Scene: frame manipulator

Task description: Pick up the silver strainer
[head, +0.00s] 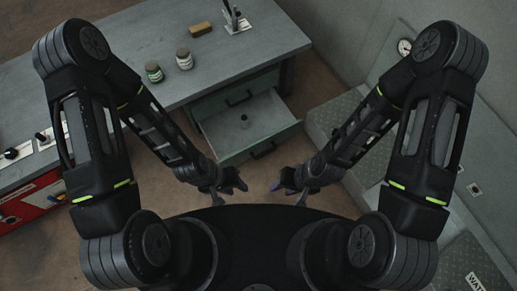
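I cannot make out a silver strainer for certain. A small dark grey object (244,121) stands in the open drawer (220,132) of the workbench; it is too small to identify. My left gripper (228,184) hangs in front of the drawer, at its lower left. My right gripper (287,186) hangs to the right of it, at the drawer's lower right. Both are apart from the drawer and from each other. No held object shows in either; their finger gaps are too small and dark to judge.
The grey workbench (130,60) bears two jars (154,72) (184,59), a brown block (201,29) and a metal stand (236,22) at the back. A red panel (30,207) is at left. A grey ledge (335,120) runs along the right. Brown floor lies between.

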